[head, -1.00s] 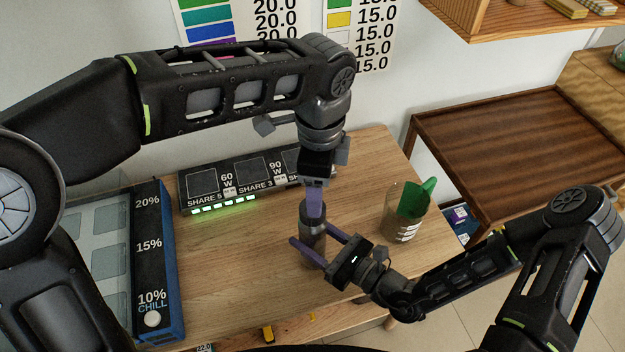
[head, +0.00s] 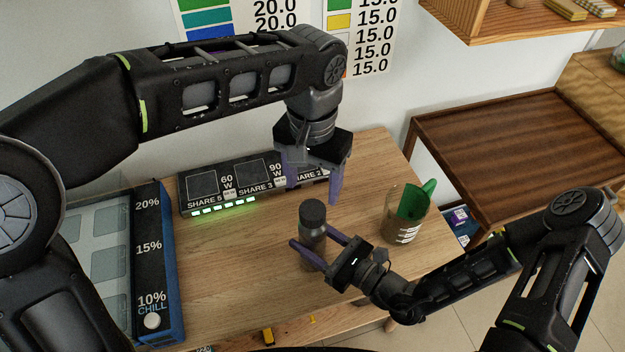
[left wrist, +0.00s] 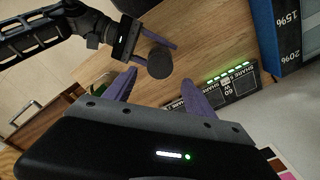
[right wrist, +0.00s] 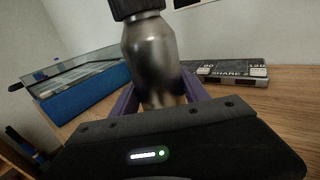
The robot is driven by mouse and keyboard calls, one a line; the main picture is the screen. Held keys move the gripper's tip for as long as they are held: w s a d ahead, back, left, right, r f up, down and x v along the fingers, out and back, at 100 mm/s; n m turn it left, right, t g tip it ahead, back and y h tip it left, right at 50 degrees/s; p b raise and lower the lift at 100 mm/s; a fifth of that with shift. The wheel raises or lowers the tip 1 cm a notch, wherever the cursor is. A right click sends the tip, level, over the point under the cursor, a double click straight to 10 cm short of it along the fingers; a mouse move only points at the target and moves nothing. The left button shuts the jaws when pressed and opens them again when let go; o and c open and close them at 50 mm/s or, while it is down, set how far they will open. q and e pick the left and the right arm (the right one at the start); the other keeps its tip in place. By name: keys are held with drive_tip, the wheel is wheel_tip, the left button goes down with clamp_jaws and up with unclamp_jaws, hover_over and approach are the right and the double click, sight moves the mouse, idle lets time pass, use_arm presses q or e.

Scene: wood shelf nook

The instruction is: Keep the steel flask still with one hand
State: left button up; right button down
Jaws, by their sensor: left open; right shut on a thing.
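The steel flask (head: 313,232) stands upright on the wooden table, with a dark cap on top. It also shows in the right wrist view (right wrist: 152,55) between purple fingers, and its cap shows from above in the left wrist view (left wrist: 160,63). My right gripper (head: 307,246) is shut on the flask's body, one finger on each side. My left gripper (head: 312,192) is open and empty, above and behind the flask, its fingers apart and pointing down. The left fingers also show in the left wrist view (left wrist: 160,92), clear of the cap.
A dark charging strip (head: 247,179) with green lights lies behind the flask. A glass beaker (head: 402,225) with a green item stands to the right. A blue-edged chill case (head: 168,255) is at left. The table (head: 230,270) is bare between case and flask.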

sight(313, 209)
use_arm(q)
drive_tip(key=shift+f, duration=4.05)
drive_tip(key=shift+c, duration=0.3)
clamp_jaws()
drive_tip(key=shift+o, duration=1.1)
unclamp_jaws()
drive_tip(key=shift+r, duration=0.1)
wheel_tip(313, 209, up, 12)
